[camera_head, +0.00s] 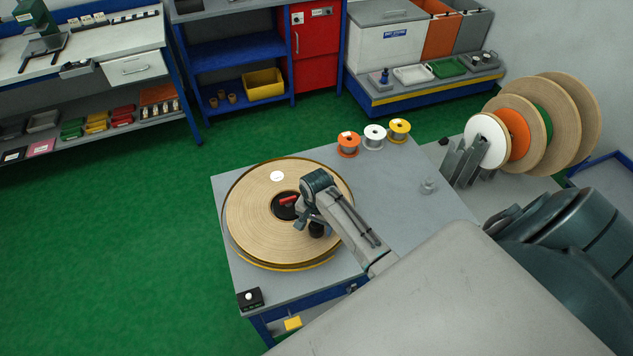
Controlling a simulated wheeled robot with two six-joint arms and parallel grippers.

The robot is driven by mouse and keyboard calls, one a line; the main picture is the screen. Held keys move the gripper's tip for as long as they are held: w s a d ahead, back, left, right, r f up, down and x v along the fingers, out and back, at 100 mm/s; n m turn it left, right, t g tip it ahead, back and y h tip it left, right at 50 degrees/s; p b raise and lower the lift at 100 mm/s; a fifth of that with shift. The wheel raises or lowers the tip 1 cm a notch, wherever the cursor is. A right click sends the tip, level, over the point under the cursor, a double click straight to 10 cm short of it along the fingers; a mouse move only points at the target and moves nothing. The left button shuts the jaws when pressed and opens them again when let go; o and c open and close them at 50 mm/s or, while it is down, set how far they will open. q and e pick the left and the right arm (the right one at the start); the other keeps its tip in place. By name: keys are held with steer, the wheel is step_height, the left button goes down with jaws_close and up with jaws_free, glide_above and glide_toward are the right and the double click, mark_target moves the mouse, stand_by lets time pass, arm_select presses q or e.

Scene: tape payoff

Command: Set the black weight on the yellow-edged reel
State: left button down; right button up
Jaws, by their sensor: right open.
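The yellow-edged reel (250,225) is a large flat tan disc lying on the grey bench, with a yellow rim showing at its lower edge. A black hub (282,210) with a red bar is at its middle, and a white round label is near its far edge. My right gripper (304,222) is over the right half of the reel and open. A small dark round thing, seemingly the black weight (317,230), is just beside the fingers over the reel's face; the gripper partly hides it. I cannot tell whether it touches the reel. My left gripper is not in view.
Three small spools, orange (348,145), white (374,137) and yellow (399,131), stand at the bench's back edge. A small clear-grey piece (428,186) lies to the right. A black button box (250,298) is at the front left corner. Upright reels (545,125) stand at the right.

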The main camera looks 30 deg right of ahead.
step_height(320, 180, up, 11)
steer(key=b, duration=0.3)
steer(key=shift+r, duration=0.6)
